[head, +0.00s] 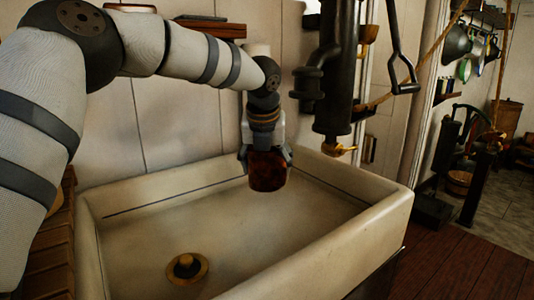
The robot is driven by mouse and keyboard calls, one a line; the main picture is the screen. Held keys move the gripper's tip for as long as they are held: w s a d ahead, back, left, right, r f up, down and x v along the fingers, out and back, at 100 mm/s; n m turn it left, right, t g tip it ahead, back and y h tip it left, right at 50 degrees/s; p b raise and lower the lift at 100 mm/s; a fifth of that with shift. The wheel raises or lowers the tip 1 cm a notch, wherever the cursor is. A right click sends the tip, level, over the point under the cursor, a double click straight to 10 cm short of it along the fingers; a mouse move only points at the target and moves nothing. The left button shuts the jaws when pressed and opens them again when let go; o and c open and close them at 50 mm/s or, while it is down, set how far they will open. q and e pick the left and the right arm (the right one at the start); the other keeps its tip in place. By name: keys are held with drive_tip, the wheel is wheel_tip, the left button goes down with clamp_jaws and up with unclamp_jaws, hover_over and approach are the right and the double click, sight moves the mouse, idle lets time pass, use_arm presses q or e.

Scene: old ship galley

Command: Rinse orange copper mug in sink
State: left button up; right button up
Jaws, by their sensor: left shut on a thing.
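The orange copper mug (268,172) looks dark reddish brown and hangs above the back part of the sink. My left gripper (266,152) is shut on it from above, with a finger on each side. The mug's opening and handle cannot be made out. The wide cream sink (394,218) lies below, with a brass drain and plug (187,267) in its floor. A dark pump with a brass spout (340,149) stands to the right of the mug, apart from it. No running water shows. My right gripper is not in view.
A pump handle (403,75) hangs at the upper right. A small wooden shelf (210,28) is on the panelled wall behind my arm. Wooden slats (50,250) lie left of the sink. Open plank floor (455,265) lies to the right.

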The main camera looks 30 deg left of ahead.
use_arm(q)
wheel_tip(320, 180, down, 12)
drive_tip(key=shift+f+b, duration=0.25)
drive_tip(key=shift+b, duration=0.75)
drive_tip(key=shift+d+f, duration=0.1)
drive_tip(key=shift+f, duration=0.6)
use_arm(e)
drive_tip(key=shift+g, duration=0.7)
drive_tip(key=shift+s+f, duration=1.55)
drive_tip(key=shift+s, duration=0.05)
use_arm(q)
drive_tip(key=shift+r, duration=0.1)
wheel_tip(320, 180, up, 4)
drive_tip(key=shift+f+p, duration=0.2)
drive_tip(key=shift+p, duration=0.15)
wheel_tip(320, 180, up, 13)
drive_tip(key=shift+f+p, duration=0.15)
drive_tip(key=shift+p, duration=0.55)
drive_tip(key=shift+r, duration=0.5)
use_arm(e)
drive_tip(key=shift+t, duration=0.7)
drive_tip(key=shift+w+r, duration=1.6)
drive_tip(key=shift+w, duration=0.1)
use_arm(q)
drive_tip(key=shift+r, duration=0.1)
drive_tip(key=shift+r, duration=1.9)
